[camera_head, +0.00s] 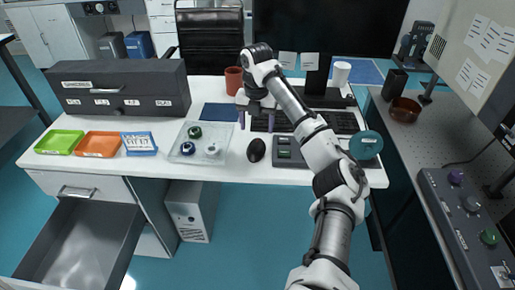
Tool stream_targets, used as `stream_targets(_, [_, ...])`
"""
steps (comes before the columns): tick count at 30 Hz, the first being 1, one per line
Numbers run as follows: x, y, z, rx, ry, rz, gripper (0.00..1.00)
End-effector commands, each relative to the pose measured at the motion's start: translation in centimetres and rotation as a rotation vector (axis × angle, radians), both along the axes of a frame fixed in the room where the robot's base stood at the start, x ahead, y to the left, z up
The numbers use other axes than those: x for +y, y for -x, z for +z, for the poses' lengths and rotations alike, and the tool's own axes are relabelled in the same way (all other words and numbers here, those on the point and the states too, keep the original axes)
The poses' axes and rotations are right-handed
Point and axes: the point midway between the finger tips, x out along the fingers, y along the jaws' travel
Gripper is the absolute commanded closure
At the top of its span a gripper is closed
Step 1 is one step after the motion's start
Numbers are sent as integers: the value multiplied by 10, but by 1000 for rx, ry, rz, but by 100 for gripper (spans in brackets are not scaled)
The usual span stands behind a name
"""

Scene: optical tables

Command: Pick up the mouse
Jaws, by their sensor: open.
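The mouse (256,150) is a small black oval lying on the white desk, in front of the keyboard's left end. My gripper (257,120) is above the desk behind the mouse, near the left end of the black keyboard (345,122). Its two purplish fingers are spread apart with nothing seen between them. The mouse is apart from the fingers and fully in view. My arm hides part of the keyboard.
A grey keypad-like device (287,152) sits right of the mouse. A clear tray (196,143) with several round knobs stands to its left. A red mug (233,80) and a white cup (341,73) stand behind. A teal disc (366,145) lies at the right edge.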

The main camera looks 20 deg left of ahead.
Motion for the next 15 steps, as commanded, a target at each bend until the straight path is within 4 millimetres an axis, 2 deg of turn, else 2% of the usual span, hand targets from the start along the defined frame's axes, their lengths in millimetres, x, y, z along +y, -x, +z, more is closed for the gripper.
stream_targets(3, [-1,0,-18,0,0,-2,33])
stream_targets(11, [0,2,-37,0,0,-1,33])
stream_targets(15, [0,7,-58,1,0,-2,33])
